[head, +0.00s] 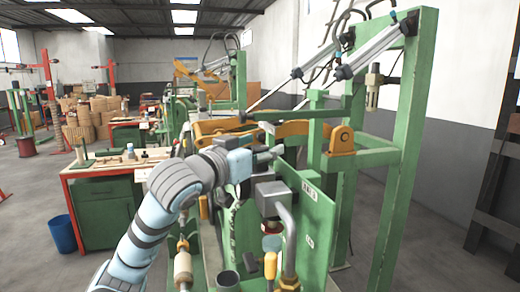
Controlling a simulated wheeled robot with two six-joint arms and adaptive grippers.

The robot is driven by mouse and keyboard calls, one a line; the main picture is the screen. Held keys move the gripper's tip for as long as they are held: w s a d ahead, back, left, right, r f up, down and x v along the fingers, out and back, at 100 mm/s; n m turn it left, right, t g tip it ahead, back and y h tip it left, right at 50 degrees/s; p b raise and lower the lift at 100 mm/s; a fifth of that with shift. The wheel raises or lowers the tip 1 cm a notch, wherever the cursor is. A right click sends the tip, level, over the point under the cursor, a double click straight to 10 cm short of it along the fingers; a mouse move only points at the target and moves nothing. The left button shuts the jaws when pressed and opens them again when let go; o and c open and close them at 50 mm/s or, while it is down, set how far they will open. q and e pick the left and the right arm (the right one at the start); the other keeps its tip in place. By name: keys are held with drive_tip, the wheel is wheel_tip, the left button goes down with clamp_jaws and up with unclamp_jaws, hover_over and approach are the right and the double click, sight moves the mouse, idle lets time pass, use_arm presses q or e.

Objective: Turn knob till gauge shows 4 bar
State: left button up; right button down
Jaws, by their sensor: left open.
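My left gripper (274,154) is open at the end of my blue-grey arm. It is in front of the green machine (318,215), above a grey box (272,196) on its panel. I cannot tell whether its fingers touch anything. No gauge face or pressure reading can be made out. I cannot clearly identify the knob; part of the machine behind the gripper is hidden. A small fitting with a red band (271,228) sits below the grey box. My right gripper is not in view.
A tall green frame (408,150) with slanted cylinders stands at right. A grey bent pipe (289,240) and a yellow handle (270,265) are close below the gripper. A green bench (103,207) and a blue bin (62,233) are at left. Floor at far right is clear.

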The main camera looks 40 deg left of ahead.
sight(260, 147)
use_arm(q)
wheel_tip(260, 147, up, 10)
drive_tip(key=shift+d+r, duration=0.1)
idle(0.4)
